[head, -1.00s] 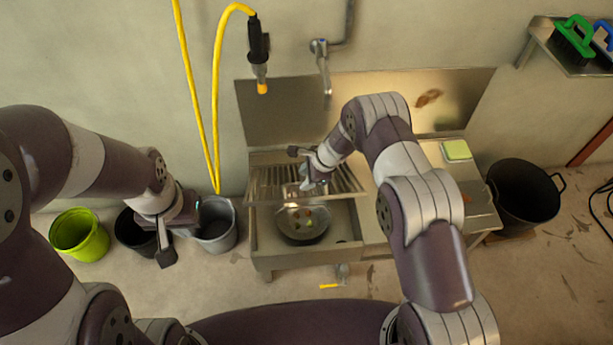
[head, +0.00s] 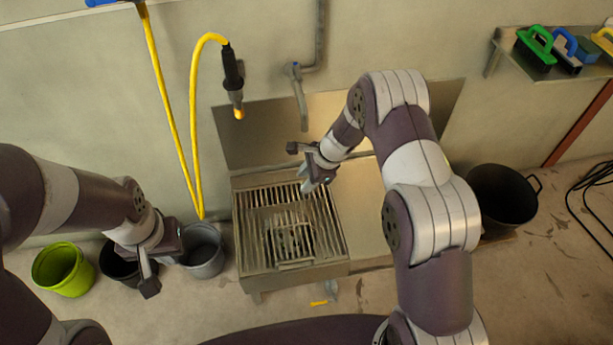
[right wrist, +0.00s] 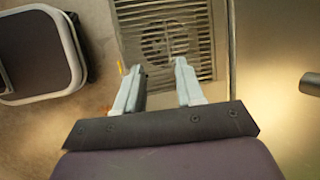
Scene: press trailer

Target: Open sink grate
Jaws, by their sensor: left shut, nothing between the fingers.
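The sink grate (head: 258,225), a metal frame with many slats, lies across the sink basin and covers it in the head view. The grate also fills the upper middle of the right wrist view (right wrist: 205,42). My right gripper (head: 308,187) is above the grate's back right part. Its two fingers (right wrist: 158,82) are apart with nothing between them, and it does not appear to grip the grate. My left gripper (head: 149,284) is shut and empty, left of the sink and over the buckets.
A grey bucket (head: 203,254) stands left of the sink, with a green bucket (head: 62,268) farther left. A black bin (head: 499,196) stands at right. A tap (head: 299,88) and a yellow hose (head: 194,130) are behind the sink. The counter (head: 362,215) adjoins its right side.

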